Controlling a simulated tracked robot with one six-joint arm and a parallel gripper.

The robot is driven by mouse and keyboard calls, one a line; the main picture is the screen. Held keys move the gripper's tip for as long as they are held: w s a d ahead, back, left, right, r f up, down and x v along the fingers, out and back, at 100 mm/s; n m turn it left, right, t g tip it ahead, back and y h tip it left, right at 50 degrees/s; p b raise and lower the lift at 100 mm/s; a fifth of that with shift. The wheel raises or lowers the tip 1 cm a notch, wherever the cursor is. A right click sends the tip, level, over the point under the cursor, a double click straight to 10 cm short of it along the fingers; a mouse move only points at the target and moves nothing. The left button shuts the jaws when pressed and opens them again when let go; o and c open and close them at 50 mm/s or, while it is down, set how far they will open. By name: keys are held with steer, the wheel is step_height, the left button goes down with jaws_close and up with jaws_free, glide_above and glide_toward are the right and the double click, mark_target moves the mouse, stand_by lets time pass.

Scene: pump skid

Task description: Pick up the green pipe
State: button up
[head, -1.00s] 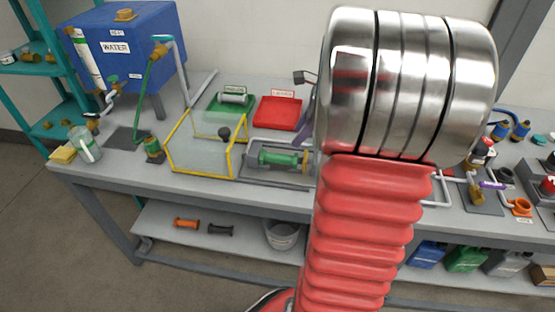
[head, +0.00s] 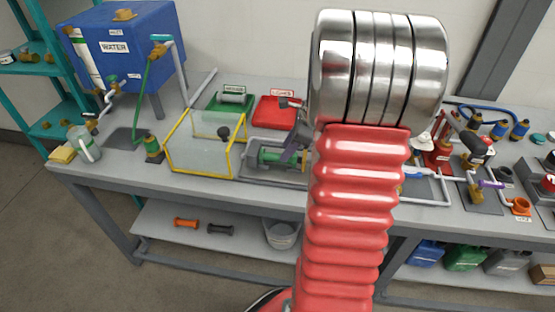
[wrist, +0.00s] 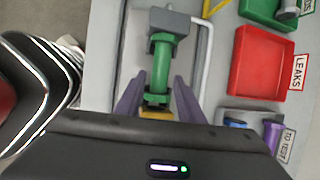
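The green pipe (head: 270,158) lies in a grey fixture on the bench, right of the yellow-framed clear box. In the wrist view the green pipe (wrist: 162,60) runs up the picture, with a grey block around its far end and a yellow part below it. My gripper (wrist: 159,76) is open, its two purple fingers on either side of the pipe with gaps showing. I cannot tell how far above the pipe the fingers are.
A red tray (wrist: 276,62) labelled LEAKS and a green tray (head: 217,106) holding a grey pipe stand behind the fixture. The yellow-framed box (head: 205,175) stands close on the left. A TO TEST holder (wrist: 250,118) with blue and purple pieces is on the right in the wrist view.

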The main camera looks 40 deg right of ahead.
steer(key=shift+x, duration=2.6)
steer(key=shift+w+a, duration=0.1)
steer(key=shift+c, duration=0.7)
jaws_close()
steer(key=shift+r, duration=0.1)
